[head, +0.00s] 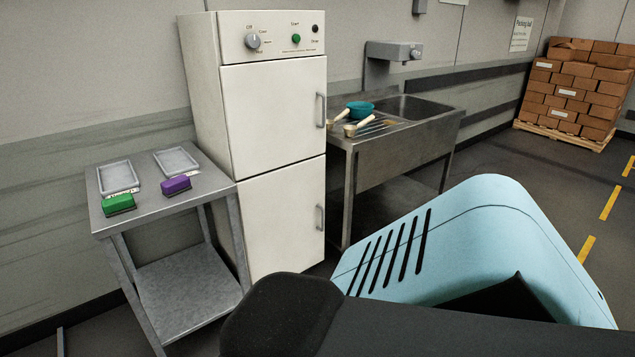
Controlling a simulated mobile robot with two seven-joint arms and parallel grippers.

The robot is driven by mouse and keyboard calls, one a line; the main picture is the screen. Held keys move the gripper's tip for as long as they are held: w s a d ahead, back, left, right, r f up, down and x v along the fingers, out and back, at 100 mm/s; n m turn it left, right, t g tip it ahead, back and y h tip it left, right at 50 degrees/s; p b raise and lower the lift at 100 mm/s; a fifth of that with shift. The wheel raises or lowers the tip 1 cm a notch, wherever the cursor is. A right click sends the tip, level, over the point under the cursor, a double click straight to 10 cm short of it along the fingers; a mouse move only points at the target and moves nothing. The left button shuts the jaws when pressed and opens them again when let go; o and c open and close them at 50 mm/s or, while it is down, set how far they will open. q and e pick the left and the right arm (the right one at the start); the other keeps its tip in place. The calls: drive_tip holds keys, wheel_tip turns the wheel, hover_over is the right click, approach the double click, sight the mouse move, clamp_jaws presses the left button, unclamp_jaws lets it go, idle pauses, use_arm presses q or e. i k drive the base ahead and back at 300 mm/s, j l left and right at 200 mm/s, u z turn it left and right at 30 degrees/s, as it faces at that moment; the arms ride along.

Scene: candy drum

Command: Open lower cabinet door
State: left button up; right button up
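The tall white cabinet (262,130) stands against the wall, left of centre. Its lower door (280,215) is shut and flush with the front. A vertical grey handle (319,217) is on the door's right side. The upper door (272,115) is also shut, with its handle (321,110) on the right. A control panel (272,36) with a knob and a green button is at the top. Neither of my grippers is in view.
A metal table (195,205) with two trays, a green block (119,203) and a purple block (175,185) stands left of the cabinet. A metal sink (420,108) stands right of it. Stacked boxes (575,88) are far right.

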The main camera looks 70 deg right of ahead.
sight(282, 209)
drive_tip(key=z, duration=2)
drive_tip(key=i+l, duration=0.3)
drive_tip(key=i+l+u, duration=0.1)
drive_tip(key=i+l, duration=0.2)
drive_tip(key=i+l+u, duration=0.1)
drive_tip(key=i+l, duration=0.15)
drive_tip(key=l, duration=0.25)
drive_tip(key=i+l, duration=0.25)
drive_tip(key=l, duration=0.15)
drive_tip(key=i+l+u, duration=0.1)
drive_tip(key=i+l, duration=0.4)
drive_tip(key=l, duration=0.3)
drive_tip(key=i+l+u, duration=0.15)
drive_tip(key=i+l, duration=0.15)
drive_tip(key=l, duration=0.15)
drive_tip(key=i+l, duration=0.3)
drive_tip(key=l, duration=0.15)
drive_tip(key=i, duration=0.4)
